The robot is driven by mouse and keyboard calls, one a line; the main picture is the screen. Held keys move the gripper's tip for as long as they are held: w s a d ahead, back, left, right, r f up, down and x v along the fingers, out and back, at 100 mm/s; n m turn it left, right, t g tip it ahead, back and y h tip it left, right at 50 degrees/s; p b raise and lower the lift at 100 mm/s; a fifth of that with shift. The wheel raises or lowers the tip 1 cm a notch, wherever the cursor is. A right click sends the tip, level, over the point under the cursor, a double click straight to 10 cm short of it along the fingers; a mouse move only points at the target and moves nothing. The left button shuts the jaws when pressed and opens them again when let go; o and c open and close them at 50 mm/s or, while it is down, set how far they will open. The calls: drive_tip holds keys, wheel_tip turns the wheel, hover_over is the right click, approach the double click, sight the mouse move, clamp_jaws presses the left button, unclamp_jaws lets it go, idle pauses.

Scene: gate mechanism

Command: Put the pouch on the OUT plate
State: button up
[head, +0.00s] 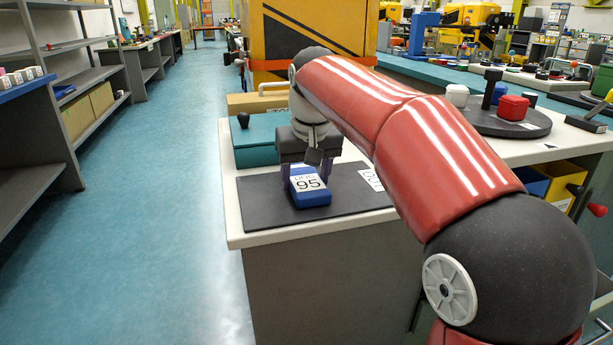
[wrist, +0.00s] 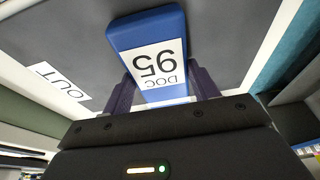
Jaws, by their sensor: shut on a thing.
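The pouch (head: 310,191) is a blue block with a white label reading DOC 95. It is at the dark grey OUT plate (head: 262,202), which lies on the white counter top and has a white OUT label at its right. My gripper (head: 304,176) is over the plate with its purple fingers shut on the pouch's sides. In the wrist view the pouch (wrist: 150,52) sits between the fingers, with the plate (wrist: 60,40) behind it. Whether the pouch touches the plate cannot be told.
A teal box (head: 255,138) with a black knob stands behind the plate. A round dark tray (head: 500,120) with a red piece and a white piece is at the right. A yellow bin (head: 562,178) sits below it. The aisle at left is clear.

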sight(310, 187)
drive_tip(key=o, duration=1)
drive_tip(key=shift+f, duration=0.1)
drive_tip(key=p+v, duration=0.1)
drive_tip(key=v, duration=1.1)
drive_tip(key=shift+s+d+p, duration=0.1)
drive_tip(key=shift+p, duration=0.3)
drive_tip(key=s+d+f+m+t, duration=0.1)
drive_tip(key=s+d+f, duration=0.4)
drive_tip(key=s+f, duration=0.2)
drive_tip(key=s+d+f+m, duration=0.1)
drive_tip(key=s+d+f, duration=0.3)
drive_tip(key=s+f, duration=0.4)
drive_tip(key=s+d+f+m+t, duration=0.1)
drive_tip(key=s+d+f, duration=0.4)
drive_tip(key=s+f, duration=0.2)
drive_tip(key=shift+s+d+f+t+h, duration=0.3)
drive_tip(key=shift+s+f+h, duration=0.1)
drive_tip(key=shift+s, duration=0.15)
